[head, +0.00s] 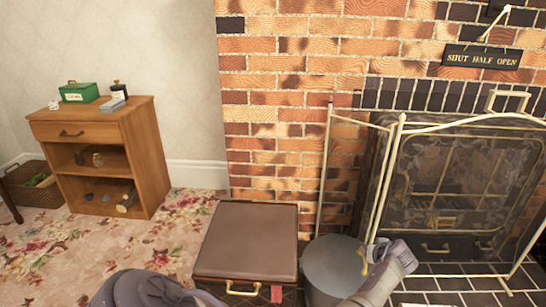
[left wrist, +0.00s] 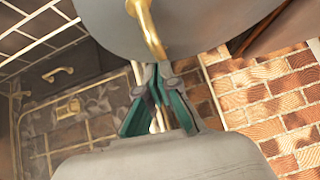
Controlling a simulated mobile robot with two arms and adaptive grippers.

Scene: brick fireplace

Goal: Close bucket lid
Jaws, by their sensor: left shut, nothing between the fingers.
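The grey bucket (head: 318,299) stands at the bottom of the head view, in front of the fireplace screen. Its round grey lid (head: 333,262) lies over the top and looks flat. I cannot tell whether a gap is left at the rim. A brass handle (head: 366,262) is at its right side, and the handle shows large in the left wrist view (left wrist: 147,28). My left gripper (left wrist: 157,70) is shut and empty, with its fingertips close to the end of the brass handle. I cannot tell if they touch. My right gripper is not identifiable in the head view.
A brown case (head: 247,240) stands just left of the bucket. The brass-framed fireplace screen (head: 323,170) is close behind and right. A wooden cabinet (head: 150,150) with a green box (head: 79,92) stands at the left. Floral carpet lies clear between cabinet and case.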

